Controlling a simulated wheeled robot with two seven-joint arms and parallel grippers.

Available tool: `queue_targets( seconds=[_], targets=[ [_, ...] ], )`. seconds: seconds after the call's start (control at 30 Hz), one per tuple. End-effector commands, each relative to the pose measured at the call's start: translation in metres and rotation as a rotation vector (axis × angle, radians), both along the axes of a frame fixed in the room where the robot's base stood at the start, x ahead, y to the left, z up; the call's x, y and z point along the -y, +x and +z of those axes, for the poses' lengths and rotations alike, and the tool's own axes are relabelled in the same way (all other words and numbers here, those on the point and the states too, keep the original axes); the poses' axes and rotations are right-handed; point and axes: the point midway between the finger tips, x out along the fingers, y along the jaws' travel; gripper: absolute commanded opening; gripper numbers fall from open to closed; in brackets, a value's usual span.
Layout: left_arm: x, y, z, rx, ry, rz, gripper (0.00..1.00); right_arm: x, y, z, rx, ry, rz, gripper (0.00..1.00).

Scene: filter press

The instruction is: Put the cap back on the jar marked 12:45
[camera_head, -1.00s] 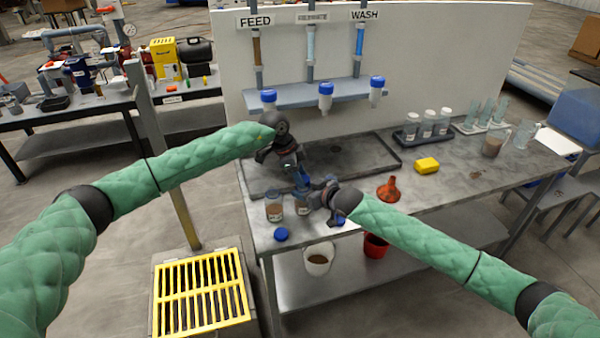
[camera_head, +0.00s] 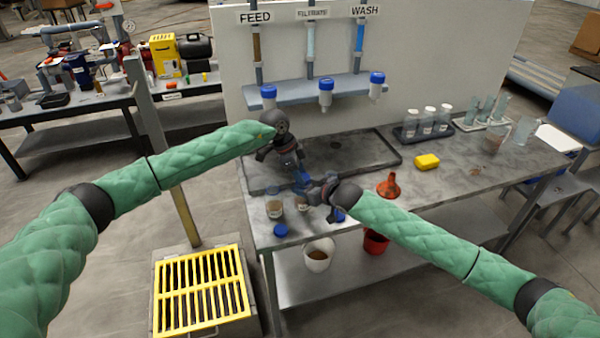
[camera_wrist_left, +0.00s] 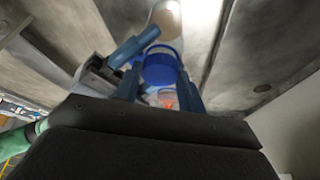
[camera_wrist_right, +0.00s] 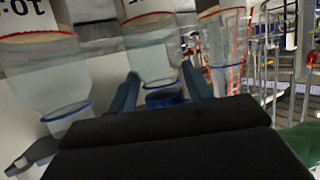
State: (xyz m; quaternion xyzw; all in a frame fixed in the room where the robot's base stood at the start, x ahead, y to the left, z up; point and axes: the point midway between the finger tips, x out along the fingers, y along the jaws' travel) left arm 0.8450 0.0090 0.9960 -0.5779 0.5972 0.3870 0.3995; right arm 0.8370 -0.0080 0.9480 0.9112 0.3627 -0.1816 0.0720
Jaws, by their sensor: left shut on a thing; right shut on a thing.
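My left gripper (camera_head: 301,181) is shut on a blue cap (camera_wrist_left: 160,68), which lies between its fingers in the left wrist view. My right gripper (camera_head: 316,187) meets it from the right; one of its fingers (camera_wrist_left: 135,45) reaches the cap there. In the right wrist view its fingers close on either side of the same blue cap (camera_wrist_right: 165,97). Open jars with brown contents stand below: one at left (camera_head: 274,208), one beside it (camera_head: 302,205). The right wrist view shows a middle jar (camera_wrist_right: 150,50) just beyond the fingers. No 12:45 mark is readable.
Loose blue caps lie on the bench, one in front of the jars (camera_head: 280,230) and one partly hidden by my right gripper (camera_head: 339,215). An orange funnel (camera_head: 389,187) and a yellow sponge (camera_head: 427,162) are to the right. A black tray (camera_head: 390,150) lies behind.

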Motion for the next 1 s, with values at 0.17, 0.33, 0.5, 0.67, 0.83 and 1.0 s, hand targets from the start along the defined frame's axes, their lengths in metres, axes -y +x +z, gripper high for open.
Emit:
queue_targets(
  seconds=[0.17,0.33,0.5,0.67,0.83,1.0],
  targets=[
    [0.000,0.000,-0.003,0.000,0.000,0.000,0.19,0.000,0.000,0.000,0.000,0.000,0.000,0.09],
    [0.000,0.000,-0.006,0.000,0.000,0.000,0.19,0.000,0.000,0.000,0.000,0.000,0.000,0.09],
    [0.000,-0.001,-0.006,-0.001,0.000,-0.001,0.61,0.001,0.001,0.000,0.000,0.000,-0.001,0.00],
    [0.000,-0.001,-0.007,-0.002,0.001,-0.002,0.61,0.002,0.002,0.000,0.000,-0.002,-0.003,0.00],
    [0.000,-0.002,-0.005,-0.003,0.002,-0.002,0.61,0.003,0.002,0.000,0.001,-0.002,-0.005,0.00],
    [0.000,-0.001,0.009,-0.001,0.001,-0.002,0.61,0.003,0.003,0.001,0.002,-0.002,-0.006,0.00]
  ],
)
